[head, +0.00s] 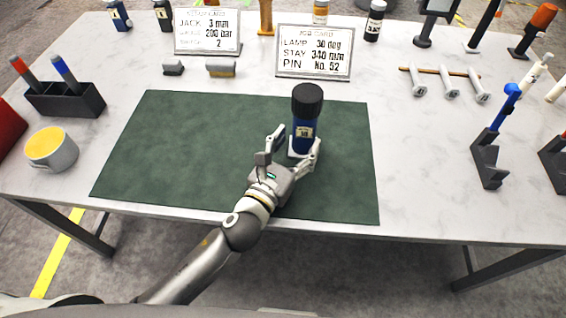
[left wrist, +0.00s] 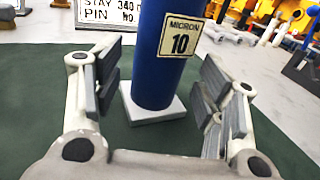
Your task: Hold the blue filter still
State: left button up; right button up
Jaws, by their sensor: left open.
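The blue filter (head: 303,136) is a blue cylinder with a black cap and a pale label. It stands upright on a small white square base on the green mat (head: 190,150). In the left wrist view the filter (left wrist: 163,75) shows its label reading "MICRON 10". My left gripper (head: 290,146) is open, with one finger on each side of the filter's lower part. In the left wrist view the fingers of the gripper (left wrist: 158,92) stand apart from the filter with gaps on both sides. My right gripper is not in view.
Two job cards (head: 315,51) stand behind the mat. A yellow-topped mug (head: 50,150) and a black marker holder (head: 65,100) are at left. A blue-topped stand (head: 489,155) and pale pins (head: 450,87) are at right. The mat left of the filter is clear.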

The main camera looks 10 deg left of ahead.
pick_arm(q)
jog(key=b+v, duration=0.1)
jog(key=v, duration=0.7)
dwell(0.5)
